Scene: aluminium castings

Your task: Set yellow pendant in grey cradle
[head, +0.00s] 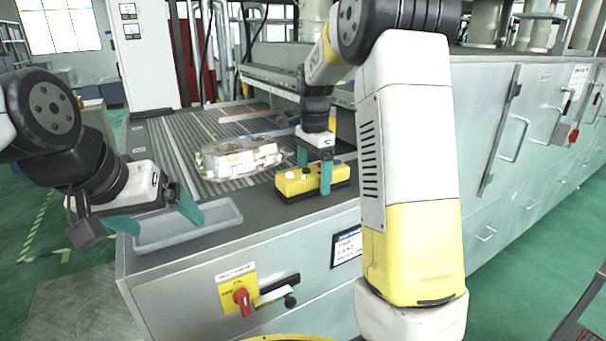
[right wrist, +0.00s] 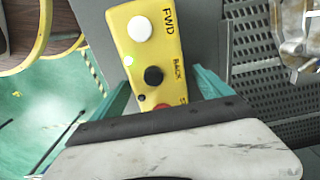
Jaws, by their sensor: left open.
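The yellow pendant (head: 312,178) is a long box with white, black and red buttons, at the right of the ribbed machine top. It also shows in the right wrist view (right wrist: 150,50), marked FWD and BACK. My right gripper (head: 315,172) is shut on the pendant from above, one teal finger on each long side. I cannot tell whether the pendant touches the surface. The grey cradle (head: 187,239) is a shallow, empty, long tray at the near left corner of the top. My left gripper (head: 155,222) is open and empty over the cradle's left part, partly hiding it.
A pale metal casting (head: 238,160) lies on the ribbed top behind the cradle and pendant. A red switch (head: 242,299) sits on the machine's front below. The dark strip of top between cradle and pendant is clear. My right arm hides part of the right side.

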